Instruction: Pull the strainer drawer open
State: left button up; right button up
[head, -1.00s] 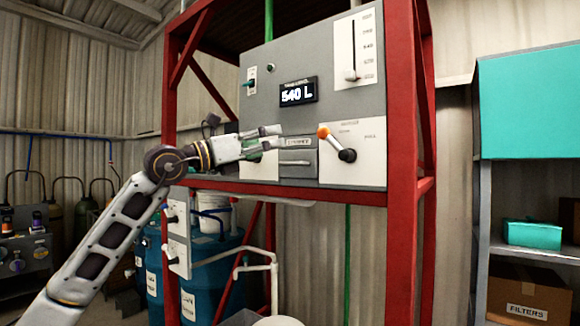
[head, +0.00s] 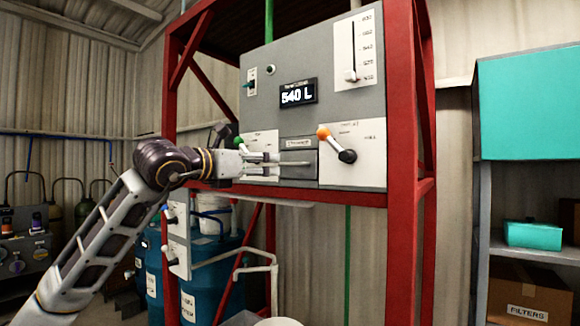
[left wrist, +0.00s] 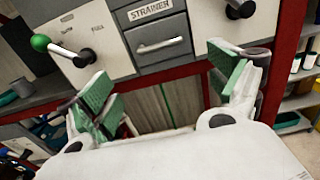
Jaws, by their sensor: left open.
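The strainer drawer (head: 299,162) is a grey front low in the middle of the grey panel, under a STRAINER label. It looks shut. Its pale bar handle (left wrist: 159,46) shows clearly in the left wrist view, with the drawer face around it. My left gripper (head: 282,160) is in front of the drawer at its left side, fingers pointing right. In the left wrist view the green-padded fingers (left wrist: 165,82) are wide apart, with nothing between them, and the handle lies beyond them. I cannot see contact with the handle. My right gripper is not in view.
A lever with an orange knob (head: 323,133) stands right of the drawer; a green-knobbed lever (left wrist: 40,43) stands to its left, close to my gripper. The red frame (head: 402,110) surrounds the panel. Blue drums (head: 207,285) stand below left.

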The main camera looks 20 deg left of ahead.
aim_at(289, 165)
pick_arm(q)
jog(key=shift+w, duration=0.15)
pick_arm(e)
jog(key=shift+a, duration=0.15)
pick_arm(q)
jog(key=p+x, duration=0.4)
jog(key=x, duration=0.7)
jog(key=shift+w, duration=0.15)
jog(key=shift+p+x, duration=0.4)
jog(key=shift+x, duration=0.75)
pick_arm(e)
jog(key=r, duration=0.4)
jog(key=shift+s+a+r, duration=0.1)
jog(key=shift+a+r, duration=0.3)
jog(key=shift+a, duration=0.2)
pick_arm(q)
jog(key=shift+c, duration=1.2)
jog(key=shift+f, duration=0.1)
jog(key=c, duration=1)
